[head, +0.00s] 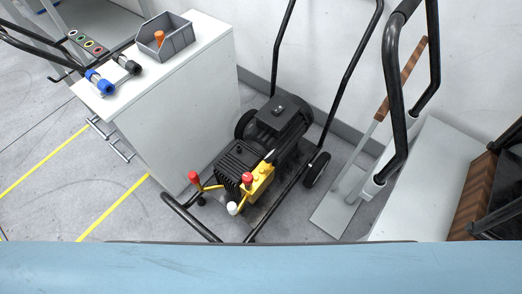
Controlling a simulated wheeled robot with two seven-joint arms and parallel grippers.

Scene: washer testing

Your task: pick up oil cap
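A washer pump machine (255,150), black with a yellow block, stands on a black wheeled frame on the floor. Two red caps or knobs show at its front, one at the left (193,177) and one on the yellow block (247,178). A white knob (233,208) sits below them. A small orange part (159,37) stands in a grey bin (176,42) on the white cabinet. I cannot tell which of these is the oil cap. Neither of my grippers is in view.
Black tubular handles (393,85) rise at the right, near a flat long-handled tool (343,207). The floor at left (60,165) is clear. A light-blue band covers the bottom.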

